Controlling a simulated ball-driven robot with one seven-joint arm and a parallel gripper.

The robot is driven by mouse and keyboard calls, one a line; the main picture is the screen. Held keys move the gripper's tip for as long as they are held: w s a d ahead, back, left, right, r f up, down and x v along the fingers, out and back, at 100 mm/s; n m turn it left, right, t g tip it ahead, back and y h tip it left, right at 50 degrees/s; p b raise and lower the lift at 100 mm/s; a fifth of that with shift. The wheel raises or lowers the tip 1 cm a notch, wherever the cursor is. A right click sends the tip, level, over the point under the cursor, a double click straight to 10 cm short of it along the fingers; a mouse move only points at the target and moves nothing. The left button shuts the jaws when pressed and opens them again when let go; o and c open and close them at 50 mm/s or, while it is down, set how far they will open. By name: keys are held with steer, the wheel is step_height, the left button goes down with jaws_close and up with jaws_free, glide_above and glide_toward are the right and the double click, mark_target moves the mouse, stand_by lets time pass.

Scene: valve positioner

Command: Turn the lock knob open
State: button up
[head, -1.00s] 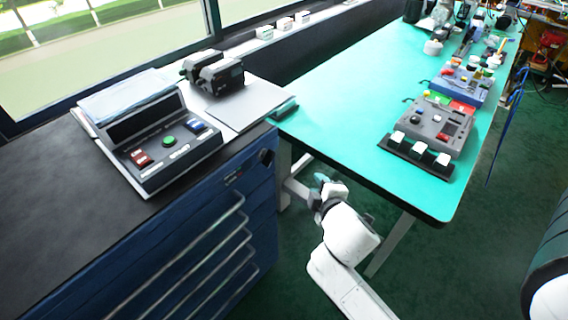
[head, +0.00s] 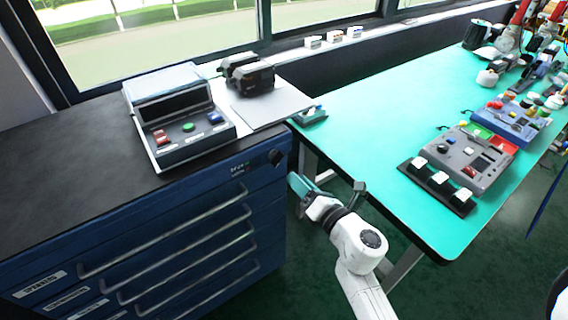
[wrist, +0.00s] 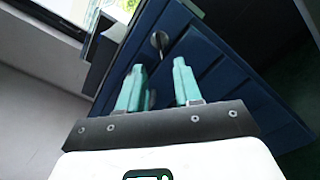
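The lock knob (head: 275,158) is a small dark knob at the upper right corner of the blue drawer cabinet's front (head: 190,235). In the wrist view the knob (wrist: 160,40) shows as a grey round piece on the blue face, just beyond the fingertips and roughly between them. My gripper (head: 296,184) is just below and right of the knob in the head view, apart from it. In the wrist view my gripper (wrist: 158,66) has its two teal fingers spread with nothing between them. The way the knob is turned is too small to read.
A control box (head: 185,125) with red, green and blue buttons stands on the black cabinet top (head: 65,165). A teal table (head: 370,115) with button panels (head: 465,160) is to the right, its edge close to my arm. Open green floor (head: 490,250) lies in front.

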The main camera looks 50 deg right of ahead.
mark_target(280, 161)
steer(key=x, duration=0.7)
steer(key=shift+w+d, duration=0.15)
steer(key=shift+w, duration=0.15)
jaws_close()
